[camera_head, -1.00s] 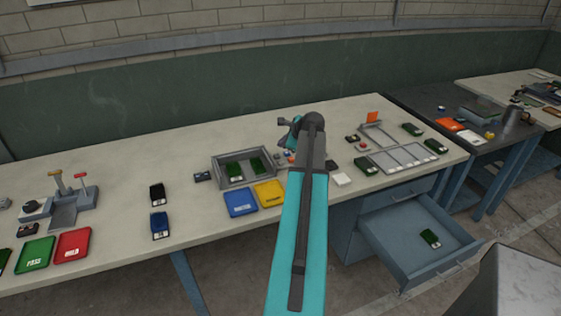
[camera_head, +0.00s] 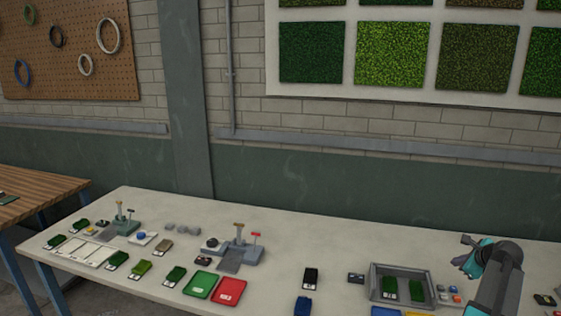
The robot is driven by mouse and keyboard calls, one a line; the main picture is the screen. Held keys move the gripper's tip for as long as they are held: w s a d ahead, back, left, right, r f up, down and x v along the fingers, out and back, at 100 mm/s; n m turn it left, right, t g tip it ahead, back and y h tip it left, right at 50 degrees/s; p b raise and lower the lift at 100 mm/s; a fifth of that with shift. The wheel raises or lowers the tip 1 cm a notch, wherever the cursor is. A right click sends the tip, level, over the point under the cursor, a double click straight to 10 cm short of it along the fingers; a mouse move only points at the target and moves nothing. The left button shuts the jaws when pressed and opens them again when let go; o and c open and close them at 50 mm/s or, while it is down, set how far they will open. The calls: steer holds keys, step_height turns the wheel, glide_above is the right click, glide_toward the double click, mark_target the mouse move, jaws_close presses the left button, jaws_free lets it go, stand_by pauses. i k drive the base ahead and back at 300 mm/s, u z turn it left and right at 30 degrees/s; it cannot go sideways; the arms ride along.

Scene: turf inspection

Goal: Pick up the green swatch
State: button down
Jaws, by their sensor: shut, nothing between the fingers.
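Several green swatches with white labels lie on the pale bench. At the left are a dark green swatch (camera_head: 117,260), a lighter yellow-green swatch (camera_head: 141,267) and another dark green swatch (camera_head: 175,275). I cannot tell which one the task means. My gripper (camera_head: 467,251) is at the lower right, above the bench beside the tray. It is small and partly hidden by my arm; it is shut and holds nothing.
A white slotted rack (camera_head: 86,254) lies at the bench's left end. A green tray (camera_head: 201,285) and red tray (camera_head: 230,291) lie near the front. Grey lever stands (camera_head: 241,252) rise behind. The back middle bench is clear.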

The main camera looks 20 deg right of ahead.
mark_target(389, 286)
steer(key=k, duration=1)
